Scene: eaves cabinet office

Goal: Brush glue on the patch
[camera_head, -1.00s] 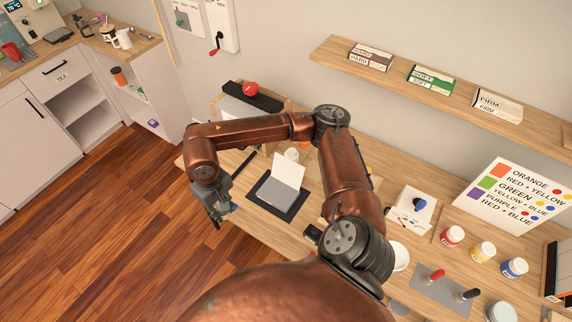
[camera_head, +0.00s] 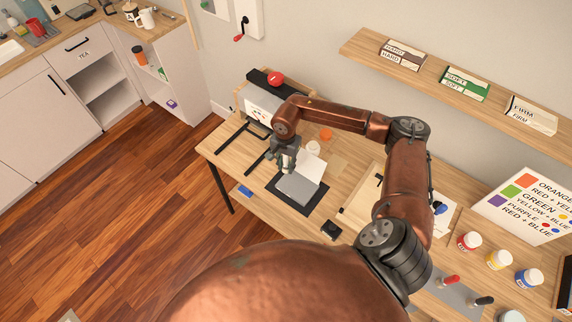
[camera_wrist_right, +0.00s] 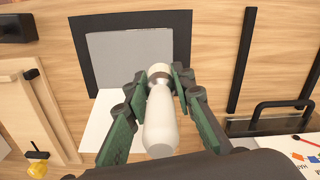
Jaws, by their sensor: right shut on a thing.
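My right gripper (camera_head: 287,165) is over the left edge of the black mat (camera_head: 313,207) on the bench. My left gripper is out of view.
An orange item (camera_head: 325,133) stands beyond the white pot. A machine with a red knob (camera_head: 274,78) is at the back left. Paint jars (camera_head: 498,259) stand at the right. A small black block (camera_head: 331,229) sits near the bench's front edge.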

